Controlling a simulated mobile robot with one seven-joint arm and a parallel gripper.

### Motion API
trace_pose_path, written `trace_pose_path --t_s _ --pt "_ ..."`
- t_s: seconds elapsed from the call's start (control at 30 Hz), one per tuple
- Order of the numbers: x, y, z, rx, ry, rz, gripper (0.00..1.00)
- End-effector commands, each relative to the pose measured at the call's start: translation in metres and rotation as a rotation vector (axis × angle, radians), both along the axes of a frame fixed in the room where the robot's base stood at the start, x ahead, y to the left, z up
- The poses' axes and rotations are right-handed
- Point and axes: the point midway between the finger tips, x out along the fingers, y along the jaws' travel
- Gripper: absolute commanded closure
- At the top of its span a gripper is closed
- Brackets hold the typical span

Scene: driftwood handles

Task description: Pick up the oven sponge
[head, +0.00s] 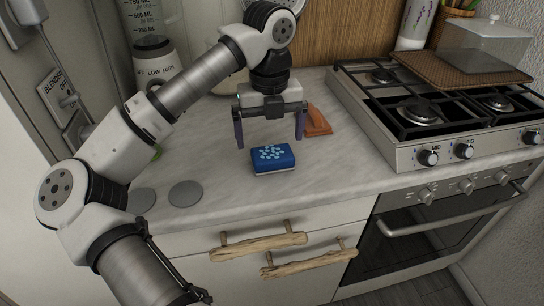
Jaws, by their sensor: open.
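A blue sponge (273,160) with a light-blue dotted pattern on top and a pale lower edge lies flat on the counter. It is the only sponge-like thing in view, so I take it for the oven sponge. My gripper (270,144) points down with its two dark fingers wide apart. The fingers are empty. They appear behind and slightly above the sponge, one to each side of it in the picture. I cannot tell the exact height of the fingertips over the counter.
An orange object (317,121) lies just right of my gripper. The gas stove (400,150) stands at the right, with a wicker tray (455,72) on it. A blender (155,58) stands at the back left. Grey discs (186,194) lie at the front left. The counter (325,185) around the sponge's front is clear.

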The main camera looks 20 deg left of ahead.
Motion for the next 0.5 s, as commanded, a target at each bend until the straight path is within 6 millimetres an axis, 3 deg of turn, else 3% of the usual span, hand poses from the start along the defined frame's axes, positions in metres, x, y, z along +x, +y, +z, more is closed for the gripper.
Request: trace_pose_path --t_s 0.23,0.5 --pt "0.001 -0.002 -0.017 -0.002 0.001 -0.002 0.00" --pt "0.004 -0.004 -0.054 -0.002 0.001 -0.001 0.00"
